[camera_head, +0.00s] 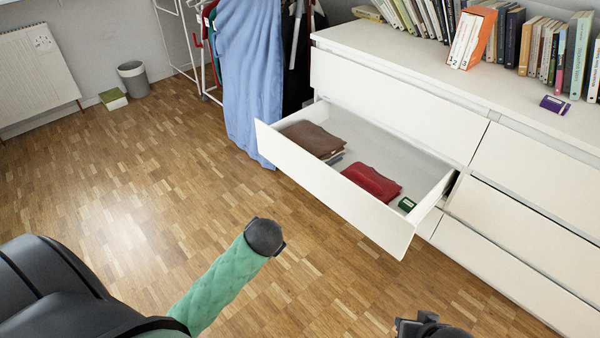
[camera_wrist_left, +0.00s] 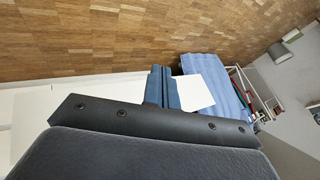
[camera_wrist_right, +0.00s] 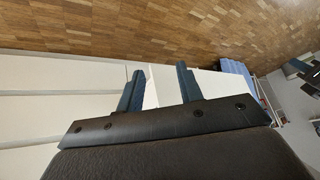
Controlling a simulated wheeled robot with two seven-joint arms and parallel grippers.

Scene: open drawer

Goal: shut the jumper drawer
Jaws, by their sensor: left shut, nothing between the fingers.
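Inside lie a folded brown item (camera_head: 312,138), a folded red item (camera_head: 371,182) and a small green item (camera_head: 406,204). My left gripper (camera_wrist_left: 160,70) is shut and empty in the left wrist view, with white furniture beyond its fingers. My right gripper (camera_wrist_right: 158,68) has its fingers apart in the right wrist view. White surfaces show between and beyond them; contact cannot be told. The fingers are not clear in the head view.
A blue cloth (camera_head: 250,75) hangs on a rack beside the drawer's left end. The wooden floor (camera_head: 130,190) in front is clear. A bin (camera_head: 134,80) stands far left.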

